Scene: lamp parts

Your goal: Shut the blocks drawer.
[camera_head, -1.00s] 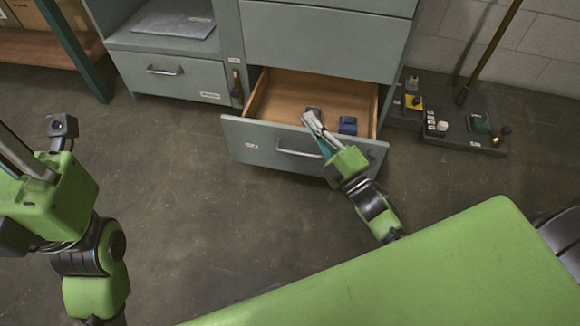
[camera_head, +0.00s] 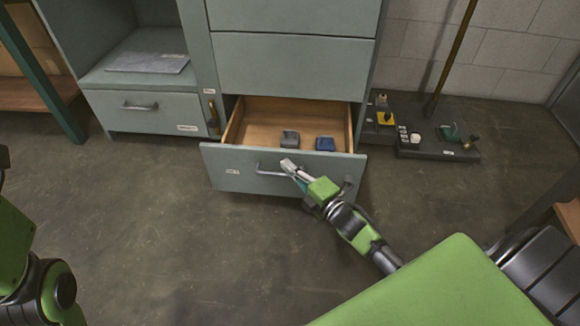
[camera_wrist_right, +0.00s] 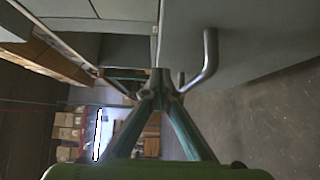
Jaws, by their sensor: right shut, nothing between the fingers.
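The blocks drawer (camera_head: 225,172) is the bottom drawer of the grey cabinet and stands open, with its wooden inside showing. A grey block (camera_head: 290,139) and a blue block (camera_head: 325,144) lie in it. Its bar handle (camera_head: 265,170) is on the grey front and also shows in the right wrist view (camera_wrist_right: 210,58). My right gripper (camera_head: 288,165) is shut and empty at the drawer front, by the right end of the handle. In the wrist view its fingertips (camera_wrist_right: 161,87) meet close to the handle; contact cannot be told. My left gripper is out of view.
A shut drawer (camera_head: 140,109) with its own handle is at the left, below an open shelf with a grey sheet (camera_head: 148,62). A dark low platform (camera_head: 440,150) with small items stands right of the cabinet. The floor before the drawer is clear.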

